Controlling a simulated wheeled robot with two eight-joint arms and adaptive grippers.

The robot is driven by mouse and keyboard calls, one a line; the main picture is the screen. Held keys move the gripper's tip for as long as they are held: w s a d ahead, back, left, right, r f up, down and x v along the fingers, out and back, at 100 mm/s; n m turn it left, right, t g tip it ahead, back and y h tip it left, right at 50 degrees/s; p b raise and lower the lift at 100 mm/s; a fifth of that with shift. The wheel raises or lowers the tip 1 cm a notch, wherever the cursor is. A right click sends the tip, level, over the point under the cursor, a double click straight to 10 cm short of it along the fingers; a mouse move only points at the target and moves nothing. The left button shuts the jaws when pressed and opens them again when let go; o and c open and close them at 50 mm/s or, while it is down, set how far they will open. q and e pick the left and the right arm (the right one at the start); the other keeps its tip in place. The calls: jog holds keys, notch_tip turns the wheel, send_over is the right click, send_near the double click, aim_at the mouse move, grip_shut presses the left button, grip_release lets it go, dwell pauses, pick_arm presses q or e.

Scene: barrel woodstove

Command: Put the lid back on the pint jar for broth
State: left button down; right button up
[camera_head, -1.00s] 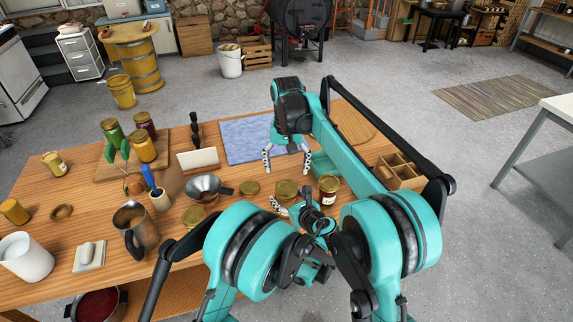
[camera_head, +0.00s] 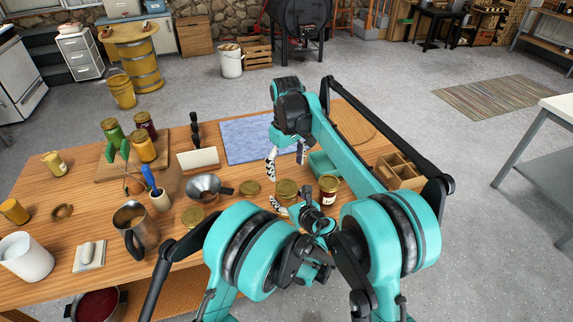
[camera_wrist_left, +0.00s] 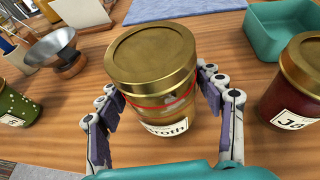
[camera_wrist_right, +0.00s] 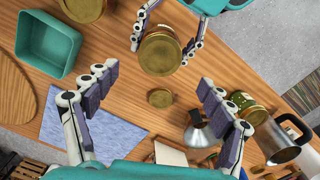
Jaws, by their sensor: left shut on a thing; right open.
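The pint jar labelled broth (camera_wrist_left: 155,95) stands upright in the left wrist view with a flat gold top and a red band around its glass. It also shows in the head view (camera_head: 287,189). My left gripper (camera_wrist_left: 158,88) is shut on it, one finger on each side. A loose gold lid (camera_head: 249,188) lies flat on the table left of the jar; it also shows in the right wrist view (camera_wrist_right: 160,98). My right gripper (camera_head: 286,171) is open and empty above the table, beyond the jar. Its spread fingers show in its own wrist view.
A jam jar (camera_head: 328,189) stands just right of the broth jar, with a teal box (camera_head: 322,165) behind. A funnel (camera_head: 204,187) is left of the lid. A blue cloth (camera_head: 240,139) lies at the back. A divided wooden box (camera_head: 398,172) is at the right.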

aim_at(287, 186)
jog(key=shift+f, duration=3.6)
jog(key=c, duration=1.2)
jog(key=o, duration=1.3)
jog(key=shift+o, duration=0.2)
jog(key=shift+r, duration=0.1)
